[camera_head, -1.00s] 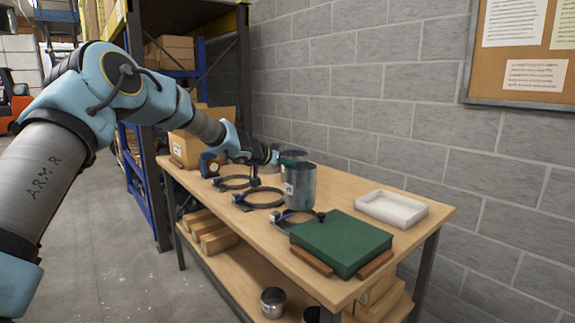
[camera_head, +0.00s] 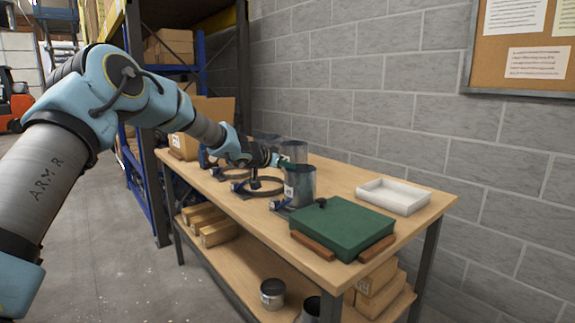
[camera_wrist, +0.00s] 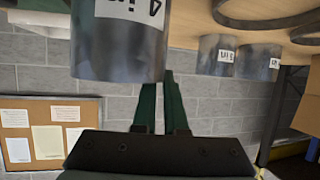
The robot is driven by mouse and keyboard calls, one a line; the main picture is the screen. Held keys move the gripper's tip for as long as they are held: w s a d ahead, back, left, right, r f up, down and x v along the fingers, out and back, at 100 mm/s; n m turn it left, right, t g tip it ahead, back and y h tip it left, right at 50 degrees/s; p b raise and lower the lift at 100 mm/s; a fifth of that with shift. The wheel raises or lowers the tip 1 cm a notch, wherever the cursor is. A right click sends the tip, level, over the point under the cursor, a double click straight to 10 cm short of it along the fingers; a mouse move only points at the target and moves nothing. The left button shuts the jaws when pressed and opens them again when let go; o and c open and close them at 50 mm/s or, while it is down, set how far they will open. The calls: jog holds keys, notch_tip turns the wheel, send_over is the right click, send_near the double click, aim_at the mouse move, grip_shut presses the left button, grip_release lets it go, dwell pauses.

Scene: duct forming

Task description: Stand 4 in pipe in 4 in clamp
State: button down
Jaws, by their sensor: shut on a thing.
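The 4 in pipe (camera_head: 301,187), a grey metal cylinder with a white label, stands upright at the middle of the workbench. In the wrist view the pipe (camera_wrist: 117,52) is upside down and its label partly reads 4 in. My gripper (camera_head: 286,163) has its green fingers shut on the pipe near its upper rim; the fingers also show in the wrist view (camera_wrist: 158,100). The small clamp (camera_head: 281,207) at the pipe's base shows its blue part on the left and a dark knob on the right. The pipe hides most of its ring, so I cannot tell whether the pipe is seated.
Larger ring clamps, one of them here (camera_head: 262,188), lie left of the pipe. Other pipes (camera_head: 294,150) stand behind it. A green block (camera_head: 342,228) is close at front right, with a white tray (camera_head: 393,197) behind it. The brick wall bounds the far side.

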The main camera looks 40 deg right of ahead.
jog(key=c, duration=0.9)
grip_release()
jog(key=b+v, duration=0.1)
jog(key=v, duration=0.9)
jog(key=shift+a+r, duration=0.2)
jog(key=shift+a, duration=0.15)
jog(key=shift+s, duration=0.1)
